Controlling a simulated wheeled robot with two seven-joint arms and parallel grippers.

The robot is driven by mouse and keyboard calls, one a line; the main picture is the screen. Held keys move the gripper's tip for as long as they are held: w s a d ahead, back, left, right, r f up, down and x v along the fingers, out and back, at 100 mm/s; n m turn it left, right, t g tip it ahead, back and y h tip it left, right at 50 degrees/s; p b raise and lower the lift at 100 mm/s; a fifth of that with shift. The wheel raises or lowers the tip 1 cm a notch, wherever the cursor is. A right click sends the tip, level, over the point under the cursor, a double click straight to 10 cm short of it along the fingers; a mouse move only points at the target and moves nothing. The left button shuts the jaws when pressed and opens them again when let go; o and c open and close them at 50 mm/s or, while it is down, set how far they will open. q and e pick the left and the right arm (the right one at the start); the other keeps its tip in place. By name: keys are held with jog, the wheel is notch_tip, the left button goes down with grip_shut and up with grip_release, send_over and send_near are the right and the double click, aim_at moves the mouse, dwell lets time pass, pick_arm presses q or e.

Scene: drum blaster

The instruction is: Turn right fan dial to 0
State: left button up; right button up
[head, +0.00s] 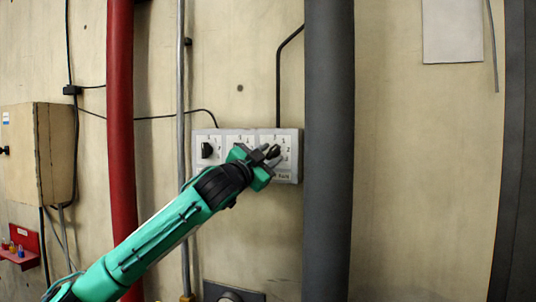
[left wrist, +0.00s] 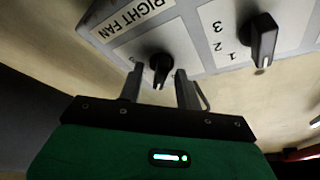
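A grey switch panel (head: 231,133) with white dial plates is mounted on the wall in the head view. Its rightmost dial (head: 273,151) is black, with numbers beside it and "FAN" lettering below. In the left wrist view, the "RIGHT FAN" label (left wrist: 135,15) sits by a black dial knob (left wrist: 160,66). My left gripper (head: 272,155) is at this dial. Its two fingers (left wrist: 160,86) are apart, one on each side of the knob; I cannot tell if they touch it. The knob's exact setting is unclear. My right gripper is not in view.
Another dial (left wrist: 263,40) is close beside the right fan dial; a third dial (head: 207,150) is at the panel's left. A thick grey pipe (head: 329,150) stands just right of the panel. A thin conduit (head: 181,90) and red pipe (head: 120,110) run at left.

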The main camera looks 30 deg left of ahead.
pick_arm(q)
jog(key=shift+s, duration=0.15)
jog(key=c, duration=0.7)
grip_shut()
jog(key=shift+f+n+b, duration=0.15)
jog(key=shift+n+b, duration=0.25)
jog(key=shift+b, duration=0.3)
jog(key=n+y+b, duration=0.1)
jog(key=n+b, duration=0.2)
jog(key=n+y+b, duration=0.2)
jog(key=n+b, duration=0.2)
jog(key=shift+d+f+t+y, duration=0.1)
jog(key=shift+d+t+y, duration=0.1)
jog(key=shift+t+y, duration=0.15)
jog(key=n+y+b, duration=0.1)
jog(key=n, duration=0.1)
jog(key=shift+n+b, duration=0.3)
jog(key=shift+r+n+y+b, duration=0.2)
jog(key=shift+n+y+b, duration=0.1)
jog(key=shift+n+y, duration=0.3)
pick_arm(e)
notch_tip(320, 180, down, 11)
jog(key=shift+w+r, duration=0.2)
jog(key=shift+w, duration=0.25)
pick_arm(q)
jog(key=o, duration=0.7)
grip_release()
jog(key=shift+w, duration=0.2)
